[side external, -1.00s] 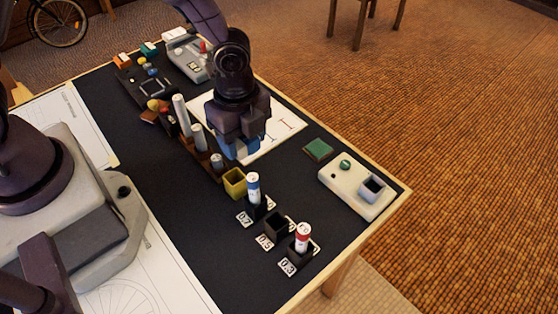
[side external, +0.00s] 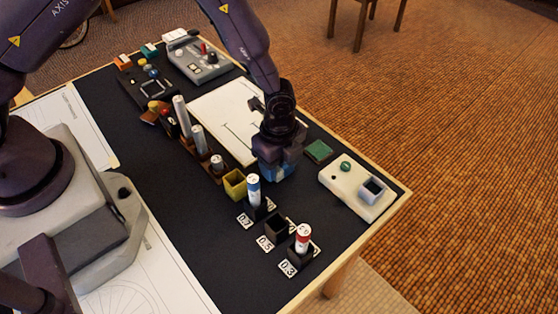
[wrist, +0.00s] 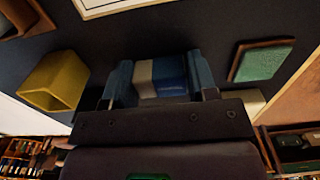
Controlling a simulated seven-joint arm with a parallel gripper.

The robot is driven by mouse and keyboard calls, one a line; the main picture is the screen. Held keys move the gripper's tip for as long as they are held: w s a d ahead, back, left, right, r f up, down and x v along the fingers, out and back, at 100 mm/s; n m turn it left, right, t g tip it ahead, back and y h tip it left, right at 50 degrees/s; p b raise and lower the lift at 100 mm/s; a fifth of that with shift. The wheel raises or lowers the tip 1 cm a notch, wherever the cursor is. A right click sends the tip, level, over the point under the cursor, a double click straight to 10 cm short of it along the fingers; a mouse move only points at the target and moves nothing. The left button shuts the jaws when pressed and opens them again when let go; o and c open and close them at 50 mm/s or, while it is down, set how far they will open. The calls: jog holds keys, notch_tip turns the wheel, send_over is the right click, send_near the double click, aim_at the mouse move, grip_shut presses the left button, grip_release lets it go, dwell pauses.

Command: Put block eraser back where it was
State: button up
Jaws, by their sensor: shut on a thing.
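My gripper (side external: 277,172) is shut on the block eraser (wrist: 162,77), a small block with a white band and a blue part. In the wrist view, the eraser sits between the two blue fingers of my gripper (wrist: 160,82). In the side view, the gripper is low over the dark mat, between the yellow cup (side external: 233,184) and the green pad (side external: 318,150). The eraser is mostly hidden by the fingers there. I cannot tell whether it touches the mat.
The yellow cup (wrist: 52,82) and the brown-edged green pad (wrist: 262,62) flank the gripper in the wrist view. A white sheet (side external: 222,110) lies behind. Labelled holders with blue and red tubes (side external: 303,236) stand in front. A cream box (side external: 358,190) is at right.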

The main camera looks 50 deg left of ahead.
jog(key=shift+f, duration=0.15)
jog(key=o, duration=0.8)
